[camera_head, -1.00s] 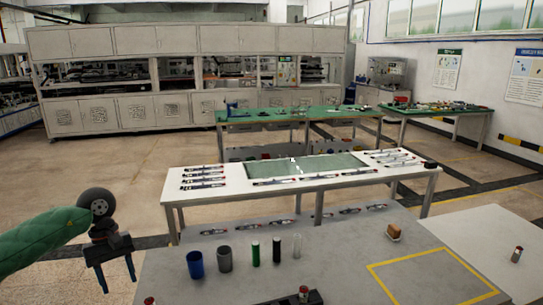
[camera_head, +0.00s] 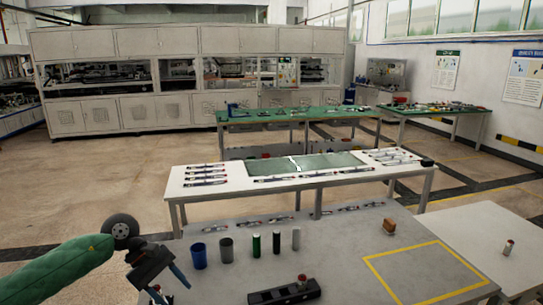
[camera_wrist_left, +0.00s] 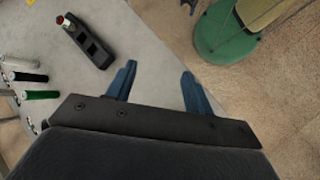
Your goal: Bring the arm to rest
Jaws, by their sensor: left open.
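My left arm comes in from the left in the head view, with its green sleeve low in the picture. My left gripper (camera_head: 168,282) hangs at the left edge of the near grey table (camera_head: 345,258), fingers pointing down. In the left wrist view its two blue fingers (camera_wrist_left: 158,84) stand wide apart with nothing between them. One finger is over the table edge and the other over the floor. My right gripper is not in view.
A blue cup (camera_head: 199,256), a grey cup (camera_head: 226,250) and several slim cylinders stand on the near table. A black holder (camera_head: 284,293) lies at its front. A brown block (camera_head: 389,226) sits near a yellow outlined square. A white table (camera_head: 330,184) stands behind.

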